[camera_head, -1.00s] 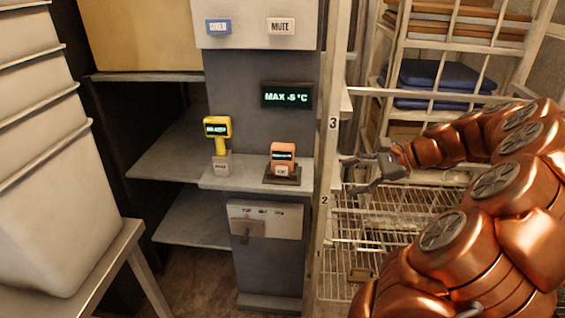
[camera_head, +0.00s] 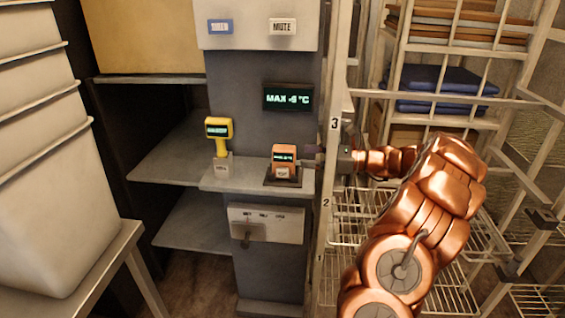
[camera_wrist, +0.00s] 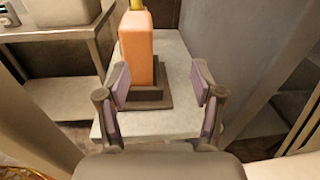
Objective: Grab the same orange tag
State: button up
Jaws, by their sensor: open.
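The orange tag (camera_head: 284,158) is a small orange block with a dark, green-lit display. It stands upright in a dark stepped base (camera_head: 283,181) on the grey ledge (camera_head: 230,180). My gripper (camera_head: 316,154) is just right of the tag in the head view, level with its upper part. In the wrist view the tag (camera_wrist: 138,58) is ahead, left of centre. My gripper (camera_wrist: 160,76) is open and empty there, with the tag beyond its fingertips and closer to the left finger. Contact is not visible.
A yellow handheld device (camera_head: 219,133) stands left of the tag on the same ledge. A pale upright post (camera_head: 330,150) stands close to my gripper. Wire racks (camera_head: 440,125) fill the right side. A panel with a lever (camera_head: 266,222) is below the ledge.

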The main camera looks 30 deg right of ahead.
aim_at(275, 156)
jog(key=shift+g+y, duration=0.4)
jog(key=shift+y, duration=0.3)
jog(key=a, duration=0.2)
jog(key=w+a, duration=0.1)
jog(key=a, duration=0.1)
jog(key=shift+a, duration=0.15)
jog(key=shift+p+x, duration=0.6)
jog(key=shift+x, duration=2.35)
jog(key=shift+r, duration=0.15)
grip_shut()
jog(key=shift+r, duration=0.1)
